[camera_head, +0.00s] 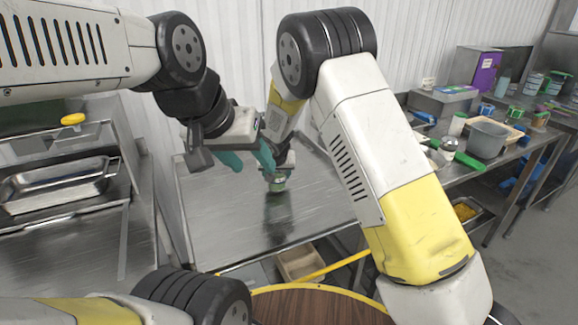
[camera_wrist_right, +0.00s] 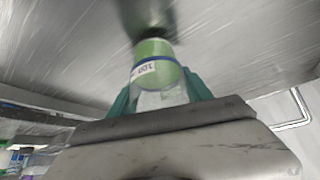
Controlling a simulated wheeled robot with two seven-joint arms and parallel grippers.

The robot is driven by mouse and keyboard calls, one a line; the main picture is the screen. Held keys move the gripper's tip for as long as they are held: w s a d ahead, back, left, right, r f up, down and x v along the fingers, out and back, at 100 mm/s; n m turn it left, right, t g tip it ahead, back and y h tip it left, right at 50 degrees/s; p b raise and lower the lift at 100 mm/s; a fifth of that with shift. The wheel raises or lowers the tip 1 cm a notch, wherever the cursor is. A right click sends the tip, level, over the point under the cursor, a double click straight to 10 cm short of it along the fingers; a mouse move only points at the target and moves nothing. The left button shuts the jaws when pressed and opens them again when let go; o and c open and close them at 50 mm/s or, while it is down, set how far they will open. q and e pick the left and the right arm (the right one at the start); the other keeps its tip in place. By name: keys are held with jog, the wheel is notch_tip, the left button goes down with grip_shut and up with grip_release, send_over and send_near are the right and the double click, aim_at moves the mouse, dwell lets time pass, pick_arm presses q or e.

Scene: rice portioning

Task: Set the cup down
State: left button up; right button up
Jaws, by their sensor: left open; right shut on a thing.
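A small clear cup with green contents, a blue line and a white label (camera_wrist_right: 153,66) is between the teal fingers of my right gripper (camera_wrist_right: 160,95), which is shut on it. In the head view the cup (camera_head: 277,184) is over the middle of the steel table (camera_head: 320,205), with its dark reflection just below. It is at or very near the surface; I cannot tell whether it touches. My right gripper (camera_head: 277,169) partly hides its upper part. My left gripper (camera_head: 249,161) is open and empty, in front of the right wrist and left of the cup in the picture.
The steel table around the cup is clear. A metal tray (camera_head: 58,187) is on the left rack, with a yellow item (camera_head: 73,119) above it. A side counter at right holds a grey pot (camera_head: 487,140) and several small containers. A round wooden top (camera_head: 315,308) is in front.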

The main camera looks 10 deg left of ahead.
jog(key=shift+w+d+f, duration=0.1)
jog(key=shift+d+f, duration=0.05)
jog(key=shift+f, duration=0.25)
jog(key=shift+f, duration=0.15)
jog(key=o, duration=1.6)
jog(key=shift+o, duration=0.2)
